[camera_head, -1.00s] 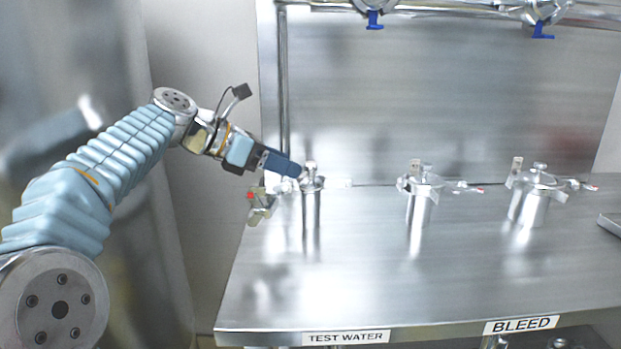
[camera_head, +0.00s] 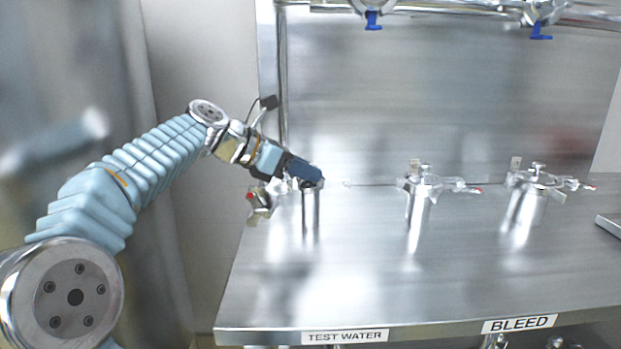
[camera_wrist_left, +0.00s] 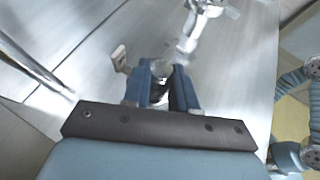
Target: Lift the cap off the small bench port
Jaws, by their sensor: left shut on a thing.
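The small bench port (camera_head: 310,215) is the leftmost steel cylinder on the bench, upright near its left side. My left gripper (camera_head: 312,177) is at its top, with blue fingers covering most of the cap in the head view. In the left wrist view the left gripper (camera_wrist_left: 162,88) is shut on the cap's knob (camera_wrist_left: 161,69), which shows between the fingertips. The cap appears to sit on the port; a gap cannot be made out. A clamp (camera_head: 261,204) with a red tip hangs at the port's left side.
Two more capped ports, a middle one (camera_head: 420,205) and a wider one (camera_head: 528,208), stand to the right with clamps. The steel bench (camera_head: 380,290) is clear in front. Pipes with blue-handled valves (camera_head: 373,20) run above.

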